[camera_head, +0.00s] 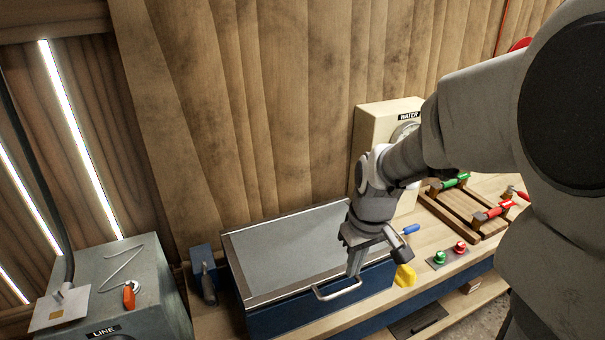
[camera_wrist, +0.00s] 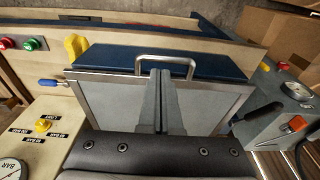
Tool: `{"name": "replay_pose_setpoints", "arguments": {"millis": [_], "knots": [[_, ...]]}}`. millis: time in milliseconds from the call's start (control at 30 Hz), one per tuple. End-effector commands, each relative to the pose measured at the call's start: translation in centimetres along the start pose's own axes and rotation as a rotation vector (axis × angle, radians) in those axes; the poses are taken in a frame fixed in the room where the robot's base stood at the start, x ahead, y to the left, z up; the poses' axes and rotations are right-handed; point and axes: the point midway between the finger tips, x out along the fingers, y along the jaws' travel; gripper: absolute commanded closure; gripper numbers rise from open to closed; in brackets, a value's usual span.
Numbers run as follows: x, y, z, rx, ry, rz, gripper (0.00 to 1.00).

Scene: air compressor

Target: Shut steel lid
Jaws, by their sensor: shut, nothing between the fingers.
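The steel lid (camera_head: 285,250) is a grey panel with a metal frame, lying about flat over the blue box (camera_head: 290,315). In the wrist view the lid (camera_wrist: 110,100) shows on both sides of my fingers. A bar handle (camera_head: 338,292) sticks out at its front edge and also shows in the wrist view (camera_wrist: 165,58). My gripper (camera_head: 355,270) is shut and empty, its fingers pointing down at the lid's front edge beside the handle. In the wrist view my fingertips (camera_wrist: 161,73) overlap the handle's opening; I cannot tell whether they touch it.
A yellow knob (camera_head: 405,275) and a blue lever (camera_head: 410,229) sit right of the box. Green and red buttons (camera_head: 450,254) are further right, before a wooden rack (camera_head: 465,215). A cream WATER gauge box (camera_head: 375,125) stands behind. A grey LINE cabinet (camera_head: 150,265) stands left.

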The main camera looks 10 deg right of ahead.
Motion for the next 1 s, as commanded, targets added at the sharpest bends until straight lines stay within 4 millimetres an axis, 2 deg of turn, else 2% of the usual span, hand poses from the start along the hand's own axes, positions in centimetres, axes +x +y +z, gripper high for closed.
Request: {"name": "replay_pose_setpoints", "arguments": {"millis": [33, 100, 300, 467, 833, 1000], "knots": [[1.3, -0.1, 0.1, 0.001, -0.005, -0.003, 1.00], [2.5, -0.1, 0.1, 0.001, -0.004, -0.003, 1.00], [4.9, -0.1, 0.0, -0.001, -0.002, -0.001, 1.00], [5.6, -0.1, 0.0, 0.000, 0.000, -0.001, 1.00], [5.8, 0.0, 0.0, 0.000, 0.001, 0.000, 1.00], [7.1, 0.0, 0.3, 0.000, 0.001, 0.000, 1.00]]}}
